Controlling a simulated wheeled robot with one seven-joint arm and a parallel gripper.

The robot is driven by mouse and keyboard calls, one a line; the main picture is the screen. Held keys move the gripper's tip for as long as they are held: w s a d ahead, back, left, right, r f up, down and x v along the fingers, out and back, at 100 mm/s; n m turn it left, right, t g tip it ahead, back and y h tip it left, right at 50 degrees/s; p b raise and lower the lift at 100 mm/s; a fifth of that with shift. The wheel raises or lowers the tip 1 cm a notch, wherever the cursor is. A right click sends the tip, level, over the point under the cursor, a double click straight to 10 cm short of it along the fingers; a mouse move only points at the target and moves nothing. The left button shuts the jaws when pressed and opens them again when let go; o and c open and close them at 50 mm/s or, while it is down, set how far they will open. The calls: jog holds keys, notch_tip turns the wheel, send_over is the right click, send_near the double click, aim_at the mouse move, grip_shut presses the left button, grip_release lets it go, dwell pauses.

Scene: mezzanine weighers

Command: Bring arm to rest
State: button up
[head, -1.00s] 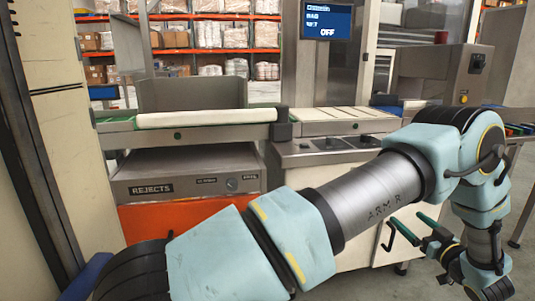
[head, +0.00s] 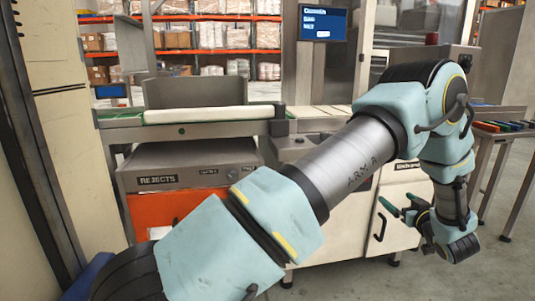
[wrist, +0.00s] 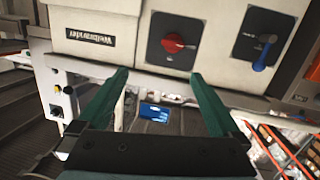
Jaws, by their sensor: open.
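My arm (head: 350,165) reaches from the bottom left across the head view, with its bent elbow raised at the right and the forearm hanging down. My gripper (head: 393,206) is at its lower end, pointing left in front of the pale machine cabinet (head: 340,235). In the wrist view my gripper (wrist: 160,76) has its two green fingers spread wide, with nothing between them. A pale panel with a red rotary switch (wrist: 172,43) and a blue-handled part (wrist: 262,55) lies beyond the fingertips. I cannot tell the exact gap to it.
A conveyor (head: 195,116) crosses above the grey rejects box (head: 190,178) and its orange front (head: 165,210). A blue screen (head: 320,22) stands above the machine. A table with coloured items (head: 500,126) is at the right. The floor (head: 480,255) at lower right is clear.

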jog(key=w+a+r+m+g+h, duration=0.25)
jog(key=w+a+r, duration=0.25)
jog(key=w+a, duration=0.25)
jog(key=a+r+g+h, duration=0.1)
jog(key=a+g+h, duration=0.15)
jog(key=a, duration=0.65)
jog(key=s+a+g+y, duration=0.2)
jog(key=s+a+g, duration=0.3)
jog(key=s+a, duration=0.75)
jog(key=s+a+g+y, duration=0.2)
jog(key=s+a+g, duration=0.3)
jog(key=s+a, duration=0.8)
jog(key=w+a+r+p, duration=0.1)
jog(key=r+p, duration=1.3)
jog(key=w+a+r+p, duration=0.1)
jog(key=a+r+p, duration=0.1)
jog(key=r+p, duration=1.2)
jog(key=shift+a+r+p, duration=0.25)
jog(key=shift+r+p, duration=0.05)
jog(key=shift+p, duration=0.4)
jog(key=shift+c, duration=0.2)
